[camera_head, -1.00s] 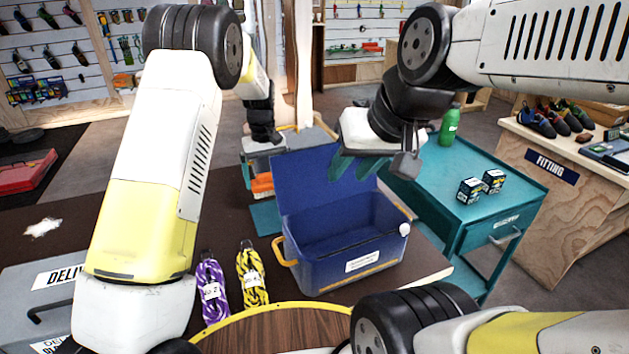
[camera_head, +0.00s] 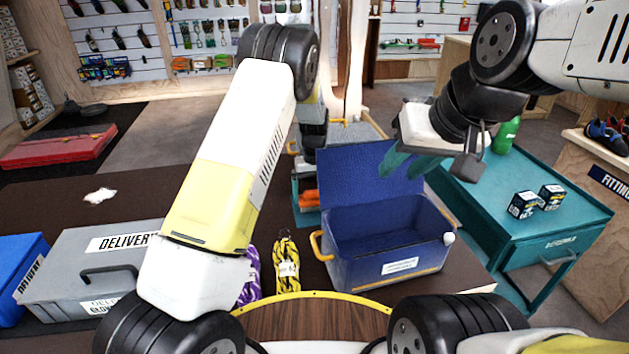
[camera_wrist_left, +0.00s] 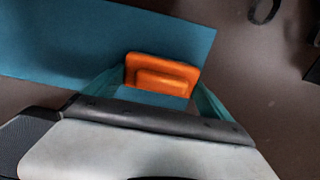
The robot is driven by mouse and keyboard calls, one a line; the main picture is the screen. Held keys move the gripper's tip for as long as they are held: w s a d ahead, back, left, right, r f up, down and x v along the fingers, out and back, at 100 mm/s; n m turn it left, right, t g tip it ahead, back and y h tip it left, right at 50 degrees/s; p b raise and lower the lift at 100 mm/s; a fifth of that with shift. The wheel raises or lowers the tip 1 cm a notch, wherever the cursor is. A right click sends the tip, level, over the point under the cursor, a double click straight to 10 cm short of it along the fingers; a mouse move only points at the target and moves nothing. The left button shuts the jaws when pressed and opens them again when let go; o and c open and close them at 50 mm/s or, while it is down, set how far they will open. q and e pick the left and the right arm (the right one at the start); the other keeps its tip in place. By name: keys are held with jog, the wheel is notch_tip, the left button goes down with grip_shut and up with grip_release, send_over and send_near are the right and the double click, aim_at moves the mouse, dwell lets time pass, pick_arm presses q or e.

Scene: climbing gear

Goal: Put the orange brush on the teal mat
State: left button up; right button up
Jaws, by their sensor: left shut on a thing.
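The orange brush (camera_head: 309,196) is held in my left gripper (camera_head: 308,189), whose arm partly hides it in the head view. In the left wrist view the brush (camera_wrist_left: 161,73) sits between the teal fingers (camera_wrist_left: 160,88). The teal mat (camera_head: 305,219) lies on the dark table left of the blue box. In the wrist view the mat (camera_wrist_left: 100,35) shows behind the brush, near the mat's edge. I cannot tell whether brush and mat touch. My right gripper (camera_head: 408,164) is empty, its fingers apart, above the blue box.
The open blue box (camera_head: 385,240) stands right of the mat, lid up. Yellow rope (camera_head: 287,265) and purple rope (camera_head: 250,280) lie in front. A grey delivery case (camera_head: 95,265) is at left. A teal cart (camera_head: 520,195) with a green bottle and small boxes stands right.

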pick_arm(q)
jog(key=shift+f, duration=0.15)
jog(key=o, duration=1)
jog(key=shift+o, duration=0.2)
jog(key=s+a+r+h, duration=0.1)
jog(key=s+a+r, duration=0.1)
jog(key=r, duration=0.8)
jog(key=s+a+r, duration=0.2)
jog(key=r, duration=0.9)
jog(key=s+a+r+m+t+h, duration=0.1)
jog(key=s+a+r+t, duration=0.1)
jog(key=s+a+r, duration=0.5)
jog(key=s+a+r+m+t+h, duration=0.15)
jog(key=s+r, duration=0.35)
jog(key=s, duration=0.5)
jog(key=s+a+f+t+y, duration=0.1)
jog(key=s+t, duration=0.1)
jog(key=s, duration=1)
jog(key=shift+a+t, duration=0.35)
jog(key=shift+s+f, duration=0.1)
